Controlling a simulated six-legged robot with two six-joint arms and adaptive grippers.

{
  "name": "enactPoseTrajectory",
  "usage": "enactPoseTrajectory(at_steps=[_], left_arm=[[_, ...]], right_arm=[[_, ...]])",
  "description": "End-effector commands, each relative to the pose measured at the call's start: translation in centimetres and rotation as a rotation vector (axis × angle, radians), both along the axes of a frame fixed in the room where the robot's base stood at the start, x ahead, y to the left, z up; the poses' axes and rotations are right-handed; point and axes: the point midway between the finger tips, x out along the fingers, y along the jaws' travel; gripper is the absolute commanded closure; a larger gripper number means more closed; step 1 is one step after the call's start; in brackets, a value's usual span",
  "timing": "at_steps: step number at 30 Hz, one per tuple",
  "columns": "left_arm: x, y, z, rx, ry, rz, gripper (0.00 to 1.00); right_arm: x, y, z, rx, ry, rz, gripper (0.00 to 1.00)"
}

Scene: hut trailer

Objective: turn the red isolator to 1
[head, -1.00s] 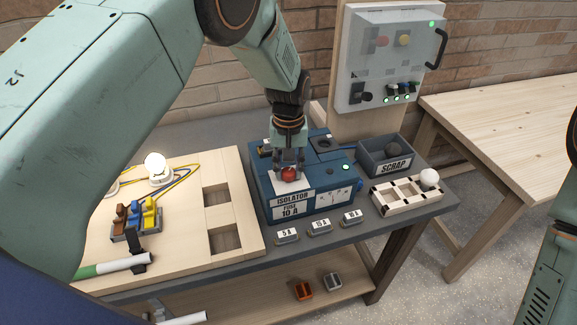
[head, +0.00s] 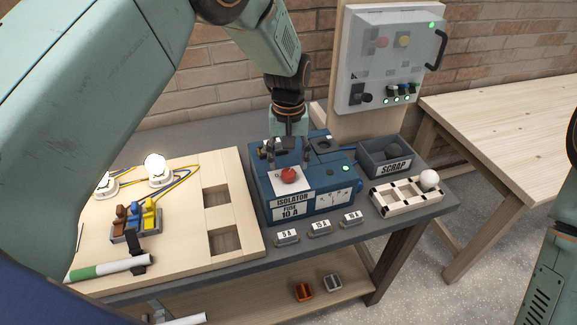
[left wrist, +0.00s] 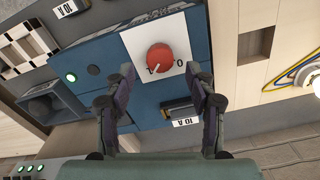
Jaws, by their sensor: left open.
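The red isolator knob (head: 289,176) sits on a white plate on the blue isolator box (head: 318,188); it also shows in the left wrist view (left wrist: 160,58). There, a pale line on the knob points to the lower left, and a 0 is printed to its right. A mark beside the line is too small to read surely. My left gripper (head: 292,150) is open and empty, behind the knob and apart from it. Its two fingers (left wrist: 162,78) stand spread below the knob in the wrist view. My right gripper is out of view.
A scrap bin (head: 385,158) and a white rack (head: 405,192) stand right of the box. Several labelled fuses (head: 319,227) lie in front. A wooden board with lamps (head: 158,168) is at left. A grey panel (head: 385,62) rises behind.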

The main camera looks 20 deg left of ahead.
Motion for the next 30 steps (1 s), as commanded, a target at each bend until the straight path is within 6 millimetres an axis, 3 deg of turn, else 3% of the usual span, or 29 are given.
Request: enactPoseTrajectory(at_steps=[6, 12, 18, 30], left_arm=[[0.1, 0.0, 4.8, 0.000, -0.004, 0.000, 0.45], [0.0, 0.0, 7.7, 0.000, -0.002, 0.000, 0.45], [0.0, 0.0, 8.8, 0.000, -0.001, 0.000, 0.45], [0.0, 0.0, 8.8, 0.000, -0.001, -0.001, 0.45]], right_arm=[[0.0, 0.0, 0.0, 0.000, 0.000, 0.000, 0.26], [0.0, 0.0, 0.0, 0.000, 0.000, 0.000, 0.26], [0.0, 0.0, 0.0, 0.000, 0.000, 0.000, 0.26], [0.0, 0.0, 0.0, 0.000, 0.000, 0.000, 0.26]])
